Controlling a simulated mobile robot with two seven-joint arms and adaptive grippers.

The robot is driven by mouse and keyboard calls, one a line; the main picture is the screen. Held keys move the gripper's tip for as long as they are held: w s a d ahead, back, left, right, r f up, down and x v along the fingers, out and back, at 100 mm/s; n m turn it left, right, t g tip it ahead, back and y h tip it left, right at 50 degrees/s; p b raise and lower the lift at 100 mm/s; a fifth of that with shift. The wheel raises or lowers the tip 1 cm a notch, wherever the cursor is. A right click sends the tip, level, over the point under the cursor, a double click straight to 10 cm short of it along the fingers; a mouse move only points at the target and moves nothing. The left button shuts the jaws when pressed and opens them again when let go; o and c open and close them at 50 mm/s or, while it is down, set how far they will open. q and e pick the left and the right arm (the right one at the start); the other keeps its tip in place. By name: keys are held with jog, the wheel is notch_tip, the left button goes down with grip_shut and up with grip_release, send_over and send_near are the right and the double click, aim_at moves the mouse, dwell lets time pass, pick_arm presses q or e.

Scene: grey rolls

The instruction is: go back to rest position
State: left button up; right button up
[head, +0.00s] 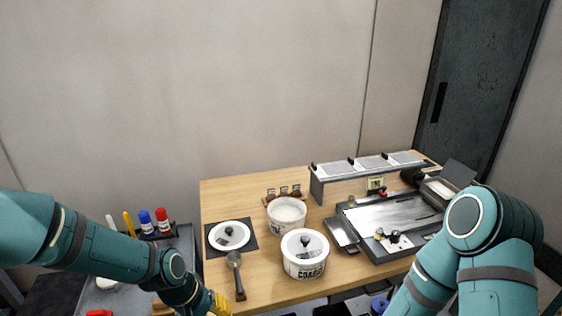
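My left arm (110,255) comes in from the left and runs down to the bottom edge, in front of the table's left front corner. A yellow piece (220,304) shows at its end, and I cannot tell what it belongs to. My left gripper is not visible. My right arm (480,250) is bent at the right, in front of the table's right side. Its lower part leaves the frame at the bottom, so my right gripper is not visible either.
The wooden table (235,190) holds two white tubs (287,213) (304,262), a plate (229,235) on a dark mat, a brush-like tool (235,270), a grey tray machine (395,215) and a raised shelf (365,168). Markers (145,222) stand on a grey cart at left.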

pick_arm(q)
jog(key=s+d+f, duration=0.2)
jog(key=s+f, duration=0.2)
jog(key=f, duration=0.4)
jog(key=s+d+f+m, duration=0.1)
jog(key=s+d+f, duration=0.2)
jog(key=f, duration=0.5)
jog(key=shift+s+d+f, duration=0.15)
jog(key=shift+s+f, duration=0.1)
jog(key=shift+s, duration=0.1)
pick_arm(e)
jog(key=shift+w+f, duration=0.15)
jog(key=shift+w, duration=0.3)
